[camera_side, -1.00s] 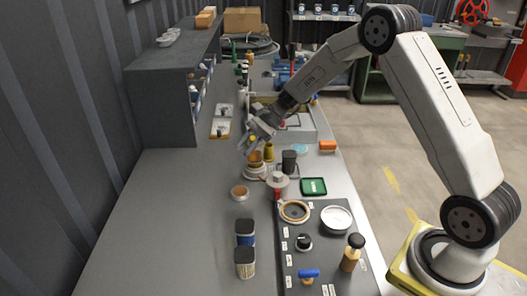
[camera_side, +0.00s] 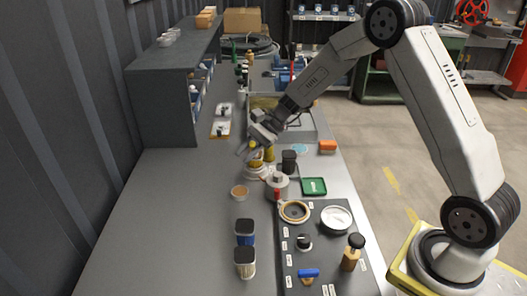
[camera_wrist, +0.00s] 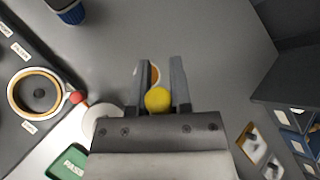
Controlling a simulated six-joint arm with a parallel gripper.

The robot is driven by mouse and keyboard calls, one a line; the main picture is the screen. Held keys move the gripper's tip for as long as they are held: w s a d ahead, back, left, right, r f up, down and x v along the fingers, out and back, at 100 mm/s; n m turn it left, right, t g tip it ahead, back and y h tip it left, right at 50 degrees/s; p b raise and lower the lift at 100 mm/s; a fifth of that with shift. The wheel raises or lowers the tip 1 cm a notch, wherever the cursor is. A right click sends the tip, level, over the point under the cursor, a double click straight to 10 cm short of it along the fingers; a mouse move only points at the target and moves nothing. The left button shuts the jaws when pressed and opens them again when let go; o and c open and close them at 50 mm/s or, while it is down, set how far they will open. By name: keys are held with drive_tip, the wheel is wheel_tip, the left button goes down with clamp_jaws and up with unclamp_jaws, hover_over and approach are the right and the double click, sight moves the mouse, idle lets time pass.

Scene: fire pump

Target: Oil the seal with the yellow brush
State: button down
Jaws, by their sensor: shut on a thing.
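My gripper (camera_side: 253,147) is shut on the yellow brush (camera_wrist: 158,99). In the wrist view only its round yellow end shows between the two fingers; the bristles are hidden. In the side view the gripper is above the bench, over or close to a pale round stand (camera_side: 255,172). An orange-brown ring, which looks like the seal (camera_side: 294,211), lies in a round pale seat on the dark panel. It also shows at the left of the wrist view (camera_wrist: 35,93), clear of the gripper. A small dish with orange-brown contents (camera_side: 239,191) sits on the bench and shows partly between the fingers (camera_wrist: 155,73).
A white dish (camera_side: 336,218) and an amber bottle (camera_side: 352,252) are on the panel's right.

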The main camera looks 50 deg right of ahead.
drive_tip(key=shift+w, duration=0.1)
drive_tip(key=shift+w+d, duration=1.05)
drive_tip(key=shift+w+d+f, duration=0.1)
drive_tip(key=shift+w+d, duration=0.95)
drive_tip(key=shift+w, duration=0.05)
drive_tip(key=shift+s+d+f, duration=0.1)
drive_tip(key=shift+s+d, duration=0.3)
drive_tip(key=shift+d, duration=0.05)
drive_tip(key=shift+s+a, duration=0.15)
drive_tip(key=shift+s+a, duration=0.95)
drive_tip(key=shift+s, duration=0.05)
